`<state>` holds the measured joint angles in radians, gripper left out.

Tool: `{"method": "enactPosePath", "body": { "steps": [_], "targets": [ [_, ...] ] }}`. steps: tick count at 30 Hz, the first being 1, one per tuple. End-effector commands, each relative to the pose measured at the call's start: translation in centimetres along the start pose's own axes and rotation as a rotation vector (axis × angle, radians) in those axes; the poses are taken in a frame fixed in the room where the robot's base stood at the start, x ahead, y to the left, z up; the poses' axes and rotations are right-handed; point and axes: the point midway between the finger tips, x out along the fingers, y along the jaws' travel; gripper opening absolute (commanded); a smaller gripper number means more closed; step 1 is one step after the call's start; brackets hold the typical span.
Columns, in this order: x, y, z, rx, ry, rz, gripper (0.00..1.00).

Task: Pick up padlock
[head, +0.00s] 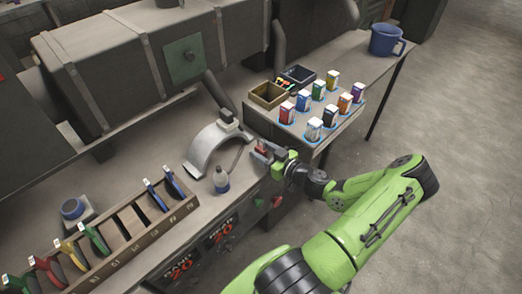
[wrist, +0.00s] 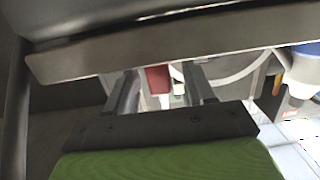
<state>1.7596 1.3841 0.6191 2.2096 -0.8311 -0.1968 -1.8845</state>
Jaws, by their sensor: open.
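A small red object (head: 263,147), which looks like the padlock, is at the workbench's front edge, just beyond my gripper (head: 267,155). It is partly hidden by the fingers in the head view. In the wrist view a red block (wrist: 157,78) shows between the two fingers of my gripper (wrist: 162,88), with a gap on its right. The fingers are open. I cannot tell whether either finger touches the red block.
A tray of several small boxes (head: 283,130) is to the right. A rack of coloured-handled tools (head: 128,252) is at lower left, a blue mug (head: 386,40) far right.

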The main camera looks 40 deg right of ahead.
Motion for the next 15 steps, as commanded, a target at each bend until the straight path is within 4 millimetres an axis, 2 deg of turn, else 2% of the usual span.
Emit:
{"method": "enactPosePath", "body": {
  "steps": [3, 9, 15],
  "targets": [
    [1.17, 0.01, 0.03, 0.000, 0.000, 0.000, 0.53],
    [1.20, 0.04, 0.04, 0.000, -0.001, 0.001, 0.52],
    [1.18, 0.03, 0.04, 0.000, -0.001, 0.001, 0.21]
  ]
}}
